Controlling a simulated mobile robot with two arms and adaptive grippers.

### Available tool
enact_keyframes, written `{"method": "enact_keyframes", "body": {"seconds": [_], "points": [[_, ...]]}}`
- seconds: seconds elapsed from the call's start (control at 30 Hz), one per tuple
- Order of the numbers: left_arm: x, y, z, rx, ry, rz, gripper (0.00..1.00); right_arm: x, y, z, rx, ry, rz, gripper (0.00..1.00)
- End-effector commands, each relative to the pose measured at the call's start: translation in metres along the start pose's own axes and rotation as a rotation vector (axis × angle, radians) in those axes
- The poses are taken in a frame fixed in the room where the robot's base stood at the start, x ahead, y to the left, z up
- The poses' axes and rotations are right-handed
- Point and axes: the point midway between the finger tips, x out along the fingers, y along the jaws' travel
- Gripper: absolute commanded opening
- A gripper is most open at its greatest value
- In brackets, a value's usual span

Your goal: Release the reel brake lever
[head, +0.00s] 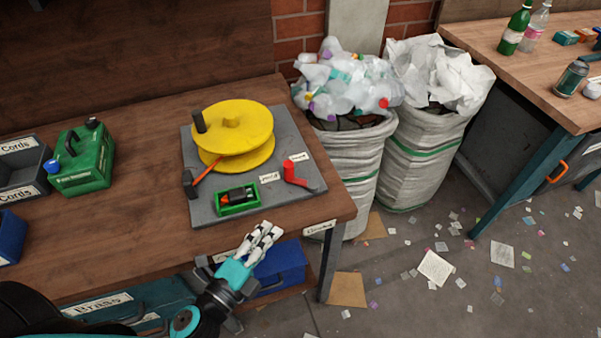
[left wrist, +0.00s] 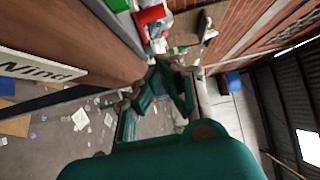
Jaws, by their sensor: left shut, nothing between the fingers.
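The red brake lever (head: 297,173) sits at the right of a grey base plate (head: 312,187), between two small white labels. A yellow reel (head: 235,130) with a dark crank knob stands at the plate's back. My left gripper (head: 264,232) is shut and empty, just off the table's front edge, below and left of the lever and apart from it. My right gripper is not in view.
A green box (head: 238,208) with a dark device sits on the plate's front. A green canister (head: 82,158) and grey bins stand on the left of the table. Two full sacks (head: 352,160) stand right of it. A blue bin (head: 280,266) lies under the front edge.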

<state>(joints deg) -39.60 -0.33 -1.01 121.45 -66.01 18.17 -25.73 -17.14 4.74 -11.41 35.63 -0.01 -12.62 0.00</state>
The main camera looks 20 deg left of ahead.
Motion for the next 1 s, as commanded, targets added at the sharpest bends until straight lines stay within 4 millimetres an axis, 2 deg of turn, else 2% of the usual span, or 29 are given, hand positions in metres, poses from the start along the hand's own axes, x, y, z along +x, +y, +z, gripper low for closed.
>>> {"method": "enact_keyframes", "body": {"seconds": [0.33, 0.47, 0.57, 0.97, 1.0], "points": [[0.000, -0.003, 0.000, 0.009, 0.002, -0.005, 0.00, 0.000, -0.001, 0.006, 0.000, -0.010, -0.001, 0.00], [0.007, -0.004, 0.000, 0.008, 0.002, -0.006, 0.00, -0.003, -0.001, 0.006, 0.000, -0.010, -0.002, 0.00], [0.020, -0.006, 0.000, 0.008, 0.003, -0.008, 0.00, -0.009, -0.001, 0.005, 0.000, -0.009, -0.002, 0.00], [0.103, -0.007, 0.000, 0.006, 0.002, -0.007, 0.00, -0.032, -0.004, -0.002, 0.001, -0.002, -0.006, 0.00], [0.108, -0.006, 0.006, 0.010, 0.001, -0.006, 0.00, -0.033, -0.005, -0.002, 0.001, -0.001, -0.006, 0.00]]}}
